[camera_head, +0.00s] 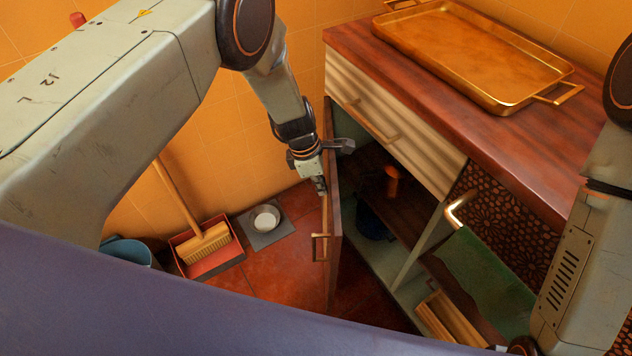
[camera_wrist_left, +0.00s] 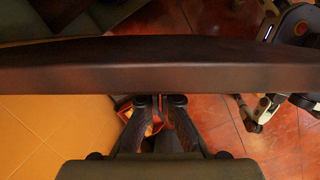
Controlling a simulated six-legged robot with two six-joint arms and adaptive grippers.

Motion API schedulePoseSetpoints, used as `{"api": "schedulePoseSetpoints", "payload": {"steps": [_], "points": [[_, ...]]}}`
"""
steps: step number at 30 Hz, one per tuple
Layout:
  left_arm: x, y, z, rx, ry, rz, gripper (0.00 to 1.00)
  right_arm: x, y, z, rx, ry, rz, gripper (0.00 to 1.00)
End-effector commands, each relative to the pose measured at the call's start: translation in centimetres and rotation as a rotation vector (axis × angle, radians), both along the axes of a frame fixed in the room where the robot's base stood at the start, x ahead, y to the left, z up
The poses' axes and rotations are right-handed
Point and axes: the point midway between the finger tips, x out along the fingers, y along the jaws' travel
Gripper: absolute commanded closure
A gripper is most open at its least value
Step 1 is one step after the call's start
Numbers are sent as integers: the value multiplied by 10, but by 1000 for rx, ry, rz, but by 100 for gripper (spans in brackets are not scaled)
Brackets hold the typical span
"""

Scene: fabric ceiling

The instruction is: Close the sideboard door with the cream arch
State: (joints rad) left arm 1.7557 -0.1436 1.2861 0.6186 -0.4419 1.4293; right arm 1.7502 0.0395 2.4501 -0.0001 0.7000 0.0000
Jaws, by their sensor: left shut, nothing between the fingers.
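The sideboard (camera_head: 385,90) stands at the right in the head view, with a dark wooden top and cream ribbed drawer fronts. Its left door (camera_head: 334,225) stands open, seen nearly edge-on, with a brass handle (camera_head: 319,247) on its left side. No cream arch can be made out, as the door's outer face is turned away. My left gripper (camera_head: 320,186) is shut and empty at the door's outer side, near its upper edge. In the left wrist view, the gripper (camera_wrist_left: 161,101) is close to a dark wooden edge (camera_wrist_left: 160,66); contact cannot be told.
A brass tray (camera_head: 470,50) lies on the sideboard top. Its open compartment holds a dark blue pot (camera_head: 373,222). A green cloth (camera_head: 485,275) hangs at the right. A broom (camera_head: 203,243), red dustpan (camera_head: 212,265), white bowl (camera_head: 264,218) and blue bucket (camera_head: 128,251) stand left of the door.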

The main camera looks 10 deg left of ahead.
Motion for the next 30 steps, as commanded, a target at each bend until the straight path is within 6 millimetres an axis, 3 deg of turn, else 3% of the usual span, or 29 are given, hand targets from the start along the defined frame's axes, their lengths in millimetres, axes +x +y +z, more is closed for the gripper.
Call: {"api": "schedulePoseSetpoints", "payload": {"steps": [15, 30], "points": [[7, -26, 0, 1, -3, 24, 100, 0, 0, -9, 0, 0, 0, 68], [8, -31, 0, 1, -2, 25, 100, 0, 0, -9, 0, 0, 0, 68]]}}
